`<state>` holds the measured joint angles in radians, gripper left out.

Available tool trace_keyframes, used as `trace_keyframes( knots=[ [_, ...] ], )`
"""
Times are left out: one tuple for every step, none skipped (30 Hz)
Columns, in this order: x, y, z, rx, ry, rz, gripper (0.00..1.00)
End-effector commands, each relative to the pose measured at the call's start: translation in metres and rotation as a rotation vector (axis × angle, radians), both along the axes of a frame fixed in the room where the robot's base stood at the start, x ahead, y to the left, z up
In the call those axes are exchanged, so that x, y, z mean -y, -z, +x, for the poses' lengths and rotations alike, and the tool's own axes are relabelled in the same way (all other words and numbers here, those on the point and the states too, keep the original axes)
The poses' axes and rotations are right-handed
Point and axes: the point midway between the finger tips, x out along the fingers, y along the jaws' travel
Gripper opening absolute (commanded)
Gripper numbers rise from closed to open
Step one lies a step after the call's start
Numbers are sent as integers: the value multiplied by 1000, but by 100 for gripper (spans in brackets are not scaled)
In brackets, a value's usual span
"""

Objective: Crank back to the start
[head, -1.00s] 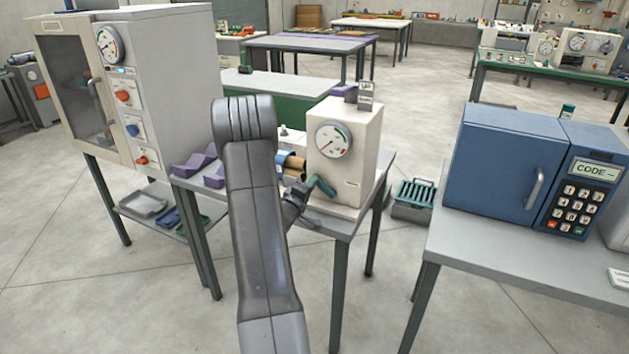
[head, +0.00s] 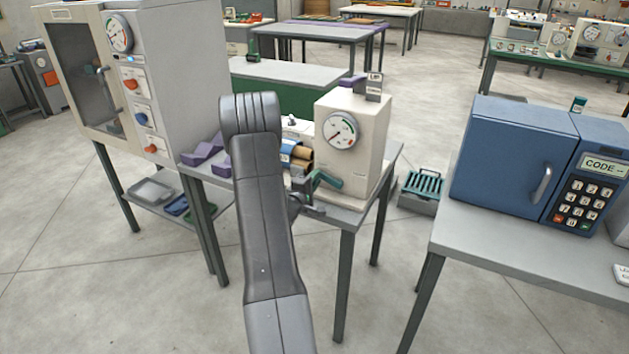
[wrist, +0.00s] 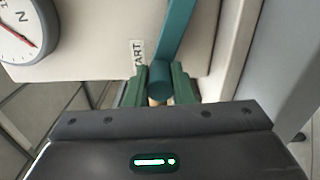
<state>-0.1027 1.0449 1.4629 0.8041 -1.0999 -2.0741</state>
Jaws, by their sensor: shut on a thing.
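The winder (head: 352,165) is a cream box with a dial on its front, standing on a grey table. Its teal crank (head: 328,179) is low on the front face and shows in the wrist view as a bar (wrist: 176,38) ending in a round handle (wrist: 160,82). My gripper (wrist: 158,88) is shut on this handle, with one green finger on each side. In the head view my arm hides part of the gripper. The dial (wrist: 22,30) has a red needle.
Brown and blue rolls (head: 297,155) lie left of the winder, with purple blocks (head: 205,152) further left. A tall cabinet (head: 185,75) stands at left. A blue keypad box (head: 515,150) stands on the right table.

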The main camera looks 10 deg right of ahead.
Motion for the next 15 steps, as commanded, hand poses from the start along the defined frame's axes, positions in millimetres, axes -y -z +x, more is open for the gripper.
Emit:
trace_keyframes(
  knots=[
    [0,1,0,-2,-1,1,0],
    [0,1,0,-2,-1,1,0],
    [0,1,0,-2,-1,1,0],
    [0,1,0,-1,-1,2,24],
    [0,1,0,-1,-1,2,30],
    [0,1,0,-1,-1,2,37],
    [0,1,0,-1,-1,2,43],
    [0,1,0,-1,-1,2,44],
    [0,1,0,-1,-1,2,44],
    [0,1,0,-1,-1,2,44],
    [0,1,0,0,-1,1,44],
    [0,1,0,0,-1,1,44],
    [0,0,0,0,0,1,44],
    [0,0,0,0,0,1,44],
    [0,0,0,0,0,1,44]
  ],
)
